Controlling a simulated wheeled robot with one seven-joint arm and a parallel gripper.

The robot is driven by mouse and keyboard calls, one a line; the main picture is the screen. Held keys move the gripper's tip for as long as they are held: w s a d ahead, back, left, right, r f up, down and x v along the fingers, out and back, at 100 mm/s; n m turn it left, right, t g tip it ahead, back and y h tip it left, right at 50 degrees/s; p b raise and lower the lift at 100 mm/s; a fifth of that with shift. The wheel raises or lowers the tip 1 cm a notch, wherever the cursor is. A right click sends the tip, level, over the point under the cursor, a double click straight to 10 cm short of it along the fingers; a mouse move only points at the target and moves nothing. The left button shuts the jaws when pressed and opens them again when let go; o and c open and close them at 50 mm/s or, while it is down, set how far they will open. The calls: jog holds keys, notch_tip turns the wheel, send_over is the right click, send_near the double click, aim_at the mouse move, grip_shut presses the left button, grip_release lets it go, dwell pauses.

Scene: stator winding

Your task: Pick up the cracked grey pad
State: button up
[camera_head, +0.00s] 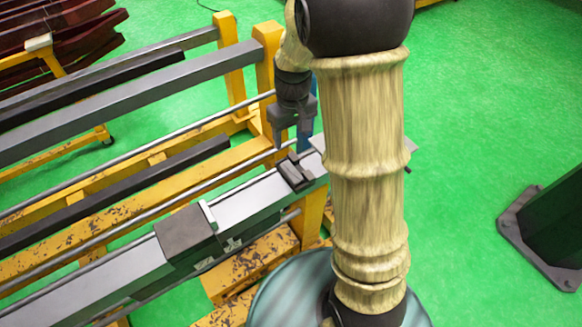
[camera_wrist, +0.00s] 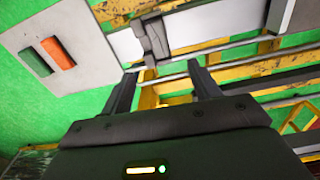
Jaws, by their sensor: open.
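A smaller dark grey block (camera_head: 295,173) sits further along the same rail, and a grey block (camera_wrist: 154,40) shows on a pale bar in the wrist view. My gripper (camera_head: 291,143) is above the rail, near the small block. In the wrist view my gripper (camera_wrist: 163,76) is open, with nothing between its fingers.
Long grey beams (camera_head: 130,112) on a yellow frame (camera_head: 264,50) run beside the rail. A pale plate with green and orange buttons (camera_wrist: 58,53) adjoins the rail's end. A dark post with a base plate (camera_head: 540,235) stands at right. Green floor (camera_head: 480,90) is clear there.

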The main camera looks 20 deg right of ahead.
jog(key=shift+w+a+r+n, duration=0.1)
jog(key=shift+w+n, duration=0.2)
jog(key=shift+w, duration=0.5)
jog(key=p, duration=0.2)
send_over(291, 171)
notch_tip(291, 171, down, 12)
jog(key=shift+a+f, duration=0.1)
jog(key=shift+a, duration=0.05)
jog(key=shift+f+p, duration=1.15)
jog(key=shift+f, duration=1.45)
